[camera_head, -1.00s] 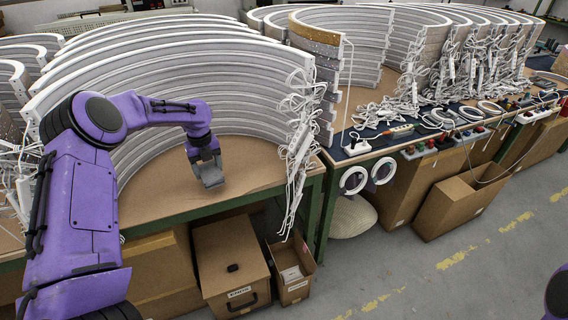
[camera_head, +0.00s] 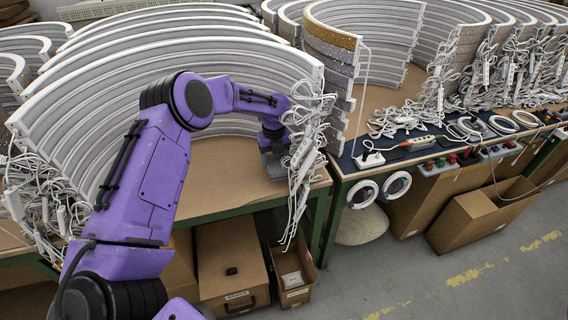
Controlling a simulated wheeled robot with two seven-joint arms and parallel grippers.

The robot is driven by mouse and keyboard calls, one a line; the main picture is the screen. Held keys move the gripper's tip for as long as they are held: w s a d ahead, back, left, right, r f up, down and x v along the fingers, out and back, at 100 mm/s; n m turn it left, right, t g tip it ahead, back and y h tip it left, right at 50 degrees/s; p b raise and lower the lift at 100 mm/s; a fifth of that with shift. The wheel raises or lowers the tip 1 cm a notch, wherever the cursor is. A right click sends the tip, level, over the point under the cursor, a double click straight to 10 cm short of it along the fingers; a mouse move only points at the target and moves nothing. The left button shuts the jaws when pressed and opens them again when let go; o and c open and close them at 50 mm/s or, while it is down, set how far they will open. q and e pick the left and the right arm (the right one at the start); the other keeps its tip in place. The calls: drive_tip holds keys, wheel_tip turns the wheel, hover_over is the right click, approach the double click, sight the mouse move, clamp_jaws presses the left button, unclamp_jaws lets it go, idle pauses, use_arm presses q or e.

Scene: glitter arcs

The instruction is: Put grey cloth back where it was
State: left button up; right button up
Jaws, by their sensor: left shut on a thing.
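My left gripper (camera_head: 272,148) is in the head view, pointing down over the wooden tabletop (camera_head: 235,190), beside the bundle of white cables. It is shut on a small dark grey piece that I take for the grey cloth (camera_head: 272,166). The cloth is small here and partly hidden by the gripper and cables. I cannot tell whether it touches the tabletop. My right gripper is not in view.
White curved strips (camera_head: 180,70) stand stacked behind the gripper. White cables (camera_head: 303,150) hang over the table's right corner. A second table to the right holds a power strip (camera_head: 420,143) and more cables. Cardboard boxes (camera_head: 228,262) stand below.

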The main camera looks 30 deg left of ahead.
sight(283, 160)
use_arm(q)
drive_tip(key=shift+w+d+r, duration=0.1)
drive_tip(key=shift+w+d, duration=0.1)
drive_tip(key=shift+d, duration=0.3)
drive_tip(key=shift+w+d+r, duration=0.1)
drive_tip(key=shift+w+d, duration=0.1)
drive_tip(key=shift+d, duration=0.25)
drive_tip(key=f+p, duration=0.2)
drive_tip(key=f, duration=0.1)
drive_tip(key=shift+w+d+f, duration=0.1)
drive_tip(key=shift+d+f, duration=0.15)
drive_tip(key=shift+d, duration=0.1)
drive_tip(key=shift+f, duration=0.2)
drive_tip(key=shift+f+b, duration=0.1)
drive_tip(key=shift+b, duration=0.25)
drive_tip(key=o, duration=0.7)
drive_tip(key=shift+o, duration=1.2)
drive_tip(key=shift+a, duration=0.1)
drive_tip(key=shift+r, duration=0.45)
wheel_tip(283, 160, up, 12)
drive_tip(key=shift+f+b, duration=0.25)
drive_tip(key=shift+b, duration=0.4)
